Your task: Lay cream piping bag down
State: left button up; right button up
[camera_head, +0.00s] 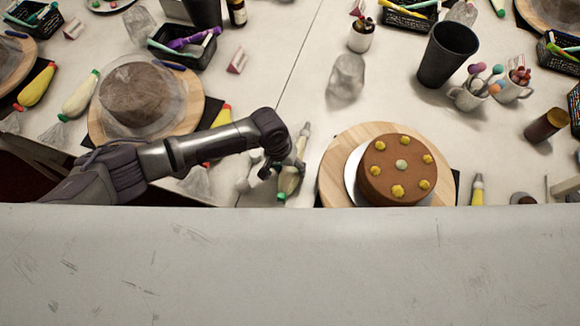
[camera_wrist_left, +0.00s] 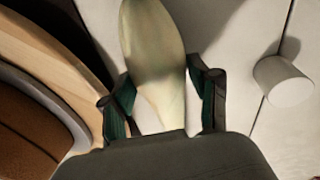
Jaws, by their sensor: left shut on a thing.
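My left gripper (camera_head: 277,172) is over the table, just left of the chocolate cake. It is shut on the cream piping bag (camera_head: 290,183), which tilts with its narrow end toward the back. In the left wrist view, the pale bag (camera_wrist_left: 154,45) is between the two fingers of the left gripper (camera_wrist_left: 163,104). The gripper hides part of the bag, and I cannot tell whether the bag touches the table. My right gripper is not in view.
The chocolate cake (camera_head: 388,170) with yellow dollops stands on a wooden turntable (camera_head: 332,167) to the right. Another turntable (camera_head: 188,110) with a covered cake is at left. A white cylinder (camera_wrist_left: 284,81) lies near the bag. Clear table (camera_head: 285,85) extends behind the gripper.

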pick_arm(q)
jog(key=shift+f, duration=0.2)
jog(key=o, duration=0.8)
jog(key=shift+r, duration=0.15)
jog(key=v, duration=1.1)
jog(key=shift+r, duration=0.4)
jog(key=shift+s, duration=0.1)
